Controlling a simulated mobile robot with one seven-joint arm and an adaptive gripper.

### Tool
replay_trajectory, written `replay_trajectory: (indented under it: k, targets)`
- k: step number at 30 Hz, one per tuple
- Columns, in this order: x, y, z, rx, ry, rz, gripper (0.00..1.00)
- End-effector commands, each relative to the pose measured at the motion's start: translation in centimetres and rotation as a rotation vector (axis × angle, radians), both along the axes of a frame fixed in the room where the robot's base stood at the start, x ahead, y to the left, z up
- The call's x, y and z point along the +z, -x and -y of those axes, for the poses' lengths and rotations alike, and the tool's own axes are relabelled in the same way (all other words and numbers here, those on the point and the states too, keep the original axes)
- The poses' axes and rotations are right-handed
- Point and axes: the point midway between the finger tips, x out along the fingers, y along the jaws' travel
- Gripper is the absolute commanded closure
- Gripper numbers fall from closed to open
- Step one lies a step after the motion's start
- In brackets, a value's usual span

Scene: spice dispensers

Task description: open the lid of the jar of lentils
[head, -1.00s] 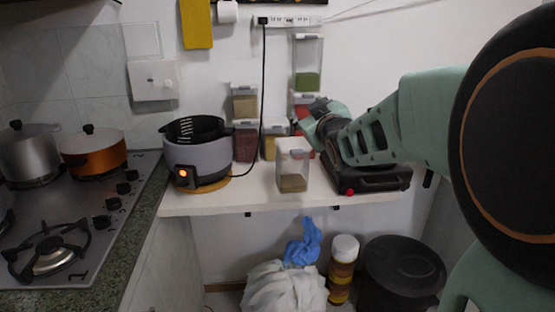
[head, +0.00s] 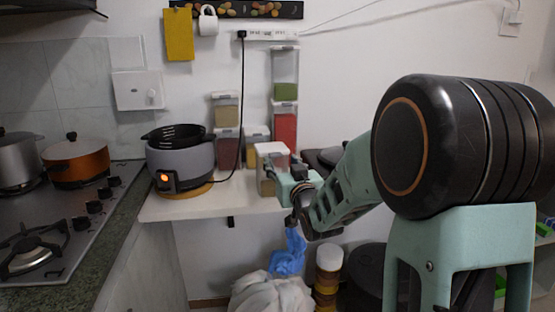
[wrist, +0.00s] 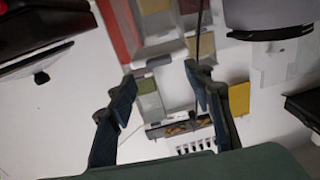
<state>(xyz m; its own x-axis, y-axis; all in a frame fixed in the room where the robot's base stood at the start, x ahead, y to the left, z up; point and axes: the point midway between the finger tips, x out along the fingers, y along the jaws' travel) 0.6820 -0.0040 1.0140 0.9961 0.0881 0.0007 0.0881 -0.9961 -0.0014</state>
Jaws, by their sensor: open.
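A clear jar with a pale lid (head: 270,149) stands apart at the front of the white counter. No label is readable; I take it as the lentil jar. My gripper (head: 284,172) is at its right side and covers part of its body. I cannot tell whether they touch. The wrist view shows the two dark fingers of my gripper (wrist: 164,92) spread apart, with nothing held between them. Behind them, a stacked jar with green contents (wrist: 149,100) shows farther away. The front jar cannot be made out clearly in the wrist view.
Stacked jars stand against the wall, including a red-filled one (head: 285,125) and a brown-filled one (head: 228,150). A grey cooker (head: 182,160) with a black cord stands left. A stove (head: 40,225) is farther left. A bag (head: 270,295) lies below the counter.

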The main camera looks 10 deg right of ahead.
Motion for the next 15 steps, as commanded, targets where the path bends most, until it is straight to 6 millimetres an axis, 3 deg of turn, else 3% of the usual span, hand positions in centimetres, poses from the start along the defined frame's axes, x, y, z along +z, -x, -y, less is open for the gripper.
replay_trajectory:
  k: [6, 15]
  targets:
    - [-0.1, -3.2, -0.3, 0.000, 0.000, -0.001, 0.54]
    - [0.0, -4.6, -0.4, -0.001, 0.001, -0.001, 0.54]
